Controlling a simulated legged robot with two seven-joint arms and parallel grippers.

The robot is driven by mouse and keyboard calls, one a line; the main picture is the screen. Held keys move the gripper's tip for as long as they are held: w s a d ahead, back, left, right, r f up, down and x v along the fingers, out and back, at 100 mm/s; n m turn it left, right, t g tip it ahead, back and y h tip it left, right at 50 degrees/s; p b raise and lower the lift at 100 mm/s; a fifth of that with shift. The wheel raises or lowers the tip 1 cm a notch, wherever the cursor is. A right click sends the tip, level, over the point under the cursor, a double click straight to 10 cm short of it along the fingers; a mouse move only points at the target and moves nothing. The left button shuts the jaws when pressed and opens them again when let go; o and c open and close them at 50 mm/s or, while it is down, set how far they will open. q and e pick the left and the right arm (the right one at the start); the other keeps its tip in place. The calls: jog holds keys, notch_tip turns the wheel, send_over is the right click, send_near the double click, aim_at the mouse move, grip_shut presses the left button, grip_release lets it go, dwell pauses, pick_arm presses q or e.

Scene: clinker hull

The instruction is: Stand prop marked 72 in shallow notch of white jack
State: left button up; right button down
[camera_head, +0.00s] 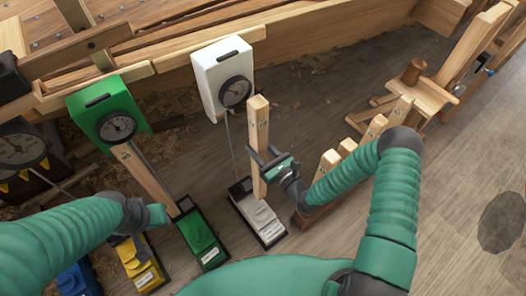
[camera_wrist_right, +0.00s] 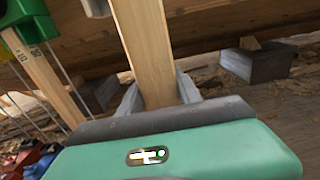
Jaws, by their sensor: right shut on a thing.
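The white jack has a gauge head (camera_head: 222,75) against the hull and a pale stepped base (camera_head: 258,215) on the floor, joined by a thin rod. My right gripper (camera_head: 268,165) is shut on a wooden prop (camera_head: 258,130), held nearly upright over the back of this base. Its mark is too small to read. I cannot tell whether its lower end touches a notch. In the right wrist view the prop (camera_wrist_right: 147,45) stands between the fingers (camera_wrist_right: 158,92). My left gripper (camera_head: 150,216) is near the yellow base; its jaws are unclear.
The green jack (camera_head: 108,112) has a leaning prop (camera_head: 143,174) between its head and green base (camera_head: 200,238). Yellow (camera_head: 142,265) and blue (camera_head: 78,280) bases lie farther left. Several props (camera_head: 347,148) stand in a dark rack (camera_head: 308,217) at right. A wooden bench (camera_head: 430,95) stands behind.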

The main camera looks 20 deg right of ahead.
notch_tip(320, 180, down, 6)
jog(key=w+b, duration=0.2)
jog(key=b, duration=0.4)
jog(key=b+x, duration=0.2)
jog(key=x, duration=0.6)
jog(key=shift+a, duration=0.45)
jog(key=shift+w, duration=0.1)
jog(key=shift+f+b, duration=0.4)
jog(key=shift+b, duration=0.05)
dwell(0.4)
jog(key=shift+w, duration=0.1)
dwell(0.6)
jog(key=c, duration=0.7)
grip_release()
jog(key=shift+c, duration=0.2)
